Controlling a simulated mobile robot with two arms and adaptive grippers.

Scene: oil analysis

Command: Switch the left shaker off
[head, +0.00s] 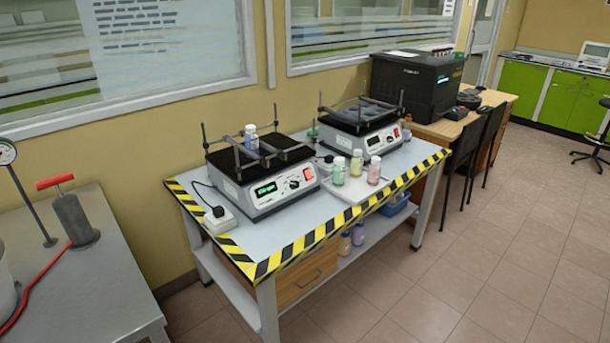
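The left shaker (262,173) stands on a table with a yellow and black striped edge. Its front panel has a lit green display (266,190), a knob (294,184) and a red switch (308,173). Neither of my grippers shows in the head view.
The striped table (225,250) carries a white tray (352,189) with several capped bottles, and a white power socket (219,220) at left. A grey bench (85,290) with a red-handled pump (72,212) stands at left. The tiled floor (470,270) at front right is clear.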

